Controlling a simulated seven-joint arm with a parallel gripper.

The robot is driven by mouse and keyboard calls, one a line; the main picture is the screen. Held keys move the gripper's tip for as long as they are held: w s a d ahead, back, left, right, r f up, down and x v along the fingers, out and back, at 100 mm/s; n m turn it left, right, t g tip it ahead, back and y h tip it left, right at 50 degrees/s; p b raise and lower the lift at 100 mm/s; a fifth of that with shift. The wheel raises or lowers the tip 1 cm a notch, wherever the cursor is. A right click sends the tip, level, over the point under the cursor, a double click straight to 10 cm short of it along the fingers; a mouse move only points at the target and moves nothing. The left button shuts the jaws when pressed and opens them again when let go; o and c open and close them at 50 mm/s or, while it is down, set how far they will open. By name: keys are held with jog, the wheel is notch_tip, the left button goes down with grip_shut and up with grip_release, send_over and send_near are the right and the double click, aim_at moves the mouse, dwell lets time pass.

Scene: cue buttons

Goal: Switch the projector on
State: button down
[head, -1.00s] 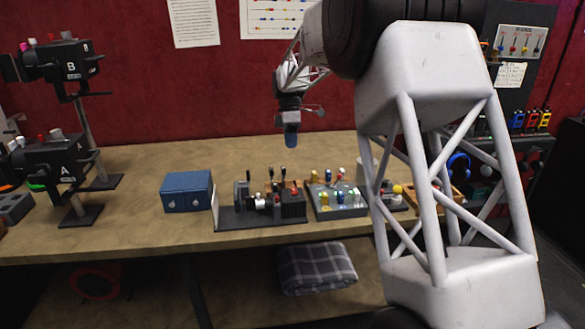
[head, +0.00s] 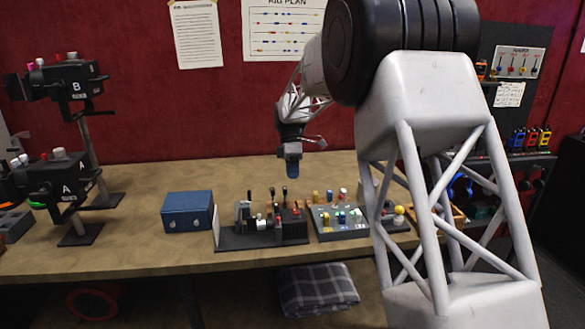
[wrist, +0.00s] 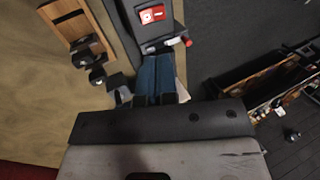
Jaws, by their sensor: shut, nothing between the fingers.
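A dark bench device on a flat base (head: 262,241), with a barrel-like part and a black box (head: 294,226), stands at the middle front of the table. I cannot tell for sure that it is the projector. In the wrist view a dark box carries a red switch (wrist: 152,14) with a white mark, and a small red-tipped part sits beside it. My gripper (head: 293,174) hangs above the table, behind and above the device in the head view, apart from it. Its blue fingers (wrist: 158,78) are shut and empty, pointing towards the dark box in the wrist view.
Black units marked A (head: 56,185) and B (head: 62,86) stand on the left. A blue box (head: 187,211) is left of the device. A grey panel with coloured buttons (head: 341,224) is close on its right. Open table lies behind the blue box.

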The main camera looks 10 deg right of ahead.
aim_at(295, 212)
jog(key=x, duration=1)
jog(key=shift+s+f, duration=0.15)
jog(key=shift+f, duration=0.15)
jog(key=shift+s, duration=0.1)
